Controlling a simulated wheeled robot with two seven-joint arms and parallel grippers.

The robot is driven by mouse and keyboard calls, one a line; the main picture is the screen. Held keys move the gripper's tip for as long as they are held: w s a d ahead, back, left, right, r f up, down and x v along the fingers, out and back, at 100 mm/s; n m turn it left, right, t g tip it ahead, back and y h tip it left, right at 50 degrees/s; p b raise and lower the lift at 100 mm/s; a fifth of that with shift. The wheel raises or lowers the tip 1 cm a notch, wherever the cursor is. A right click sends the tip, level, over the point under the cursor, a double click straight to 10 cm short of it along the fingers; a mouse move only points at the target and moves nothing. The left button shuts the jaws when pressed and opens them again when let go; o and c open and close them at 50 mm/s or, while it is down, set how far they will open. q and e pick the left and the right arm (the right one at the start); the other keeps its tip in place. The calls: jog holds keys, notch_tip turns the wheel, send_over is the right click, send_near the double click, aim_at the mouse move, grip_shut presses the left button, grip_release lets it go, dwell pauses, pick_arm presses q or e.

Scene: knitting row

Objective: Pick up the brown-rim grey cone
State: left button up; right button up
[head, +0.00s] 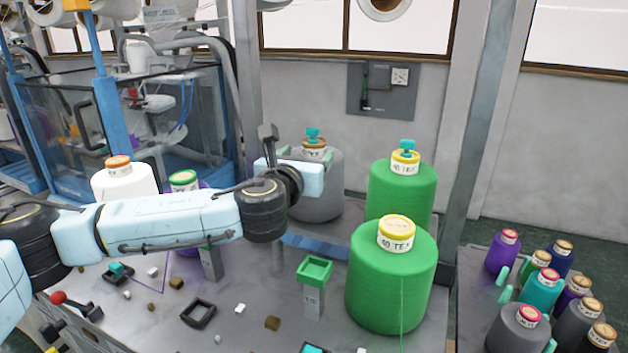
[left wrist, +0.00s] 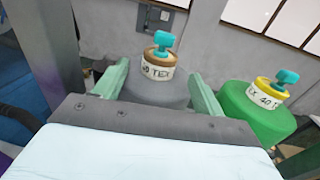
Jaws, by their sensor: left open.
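The large grey cone (head: 322,205) with a brown rim and a teal piece on top stands upright at the back of the table, partly hidden by my left arm. The left wrist view shows its grey shoulder and "TEX" label (left wrist: 158,72). My left gripper (head: 305,153) is open at the cone's top. In the left wrist view its pale green fingers (left wrist: 160,84) lie on either side of the cone's upper part. I cannot tell whether they touch it. My right gripper is not in view.
Two big green yellow-rim cones (head: 390,280) (head: 402,190) stand to the right. A white cone (head: 124,184) and a purple green-rim cone (head: 184,181) stand left. A green-topped post (head: 313,285) stands in front. Several smaller cones (head: 540,290) crowd the far right.

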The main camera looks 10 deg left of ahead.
aim_at(310, 150)
pick_arm(q)
jog(key=shift+w+d+f+p, duration=0.15)
jog(key=shift+w+p, duration=0.1)
jog(key=shift+w, duration=0.85)
jog(key=shift+w+f+p, duration=0.1)
jog(key=shift+w+p, duration=0.15)
jog(key=shift+w, duration=0.8)
jog(key=shift+c, duration=0.3)
grip_shut()
jog(key=shift+r, duration=0.2)
